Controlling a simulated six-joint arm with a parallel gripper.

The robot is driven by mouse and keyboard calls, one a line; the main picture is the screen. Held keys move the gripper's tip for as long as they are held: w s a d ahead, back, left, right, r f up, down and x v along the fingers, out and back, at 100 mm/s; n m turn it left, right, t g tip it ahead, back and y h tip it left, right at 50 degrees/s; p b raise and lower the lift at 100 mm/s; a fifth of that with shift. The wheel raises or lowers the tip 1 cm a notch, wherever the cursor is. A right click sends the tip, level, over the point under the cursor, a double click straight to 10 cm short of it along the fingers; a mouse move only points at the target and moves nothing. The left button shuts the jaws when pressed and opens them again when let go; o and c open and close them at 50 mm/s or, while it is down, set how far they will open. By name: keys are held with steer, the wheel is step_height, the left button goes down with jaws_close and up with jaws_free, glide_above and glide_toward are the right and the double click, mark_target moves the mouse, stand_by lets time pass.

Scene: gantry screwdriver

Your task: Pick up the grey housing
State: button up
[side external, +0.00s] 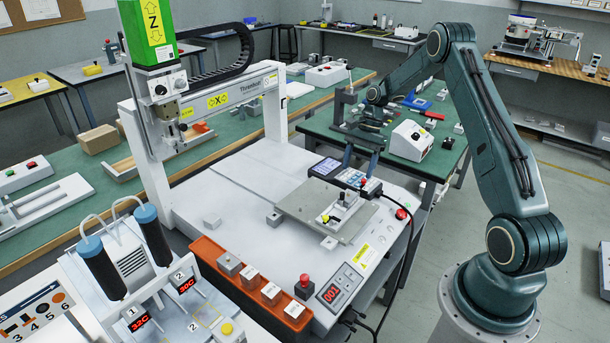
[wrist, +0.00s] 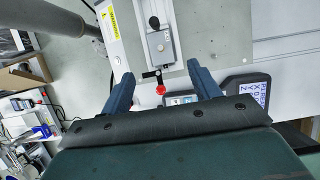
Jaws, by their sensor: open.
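My gripper (side external: 358,171) is open and empty, pointing down above the far right part of the white gantry bed. In the wrist view its two blue fingers (wrist: 159,73) stand apart, with a small fixture (wrist: 152,12) ahead between them. A grey block (wrist: 160,45) sits in this fixture, with a black-armed, red-tipped clamp at its near end. The fixture (side external: 350,206) also shows in the side view on a grey plate, below and apart from my gripper. I cannot tell which is the housing meant.
A grey plate (side external: 300,208) bears the fixture. A black control box with a screen (side external: 325,167) lies close under my fingers; its screen end shows in the wrist view (wrist: 248,93). The gantry frame (side external: 150,150) stands at left. The middle of the bed is clear.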

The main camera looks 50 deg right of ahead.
mark_target(349, 194)
steer(key=shift+x, duration=1.55)
steer(key=shift+f, duration=0.1)
steer(key=shift+x, duration=2.55)
steer(key=shift+w, duration=0.1)
steer(key=shift+c, duration=0.4)
steer(key=c, duration=1)
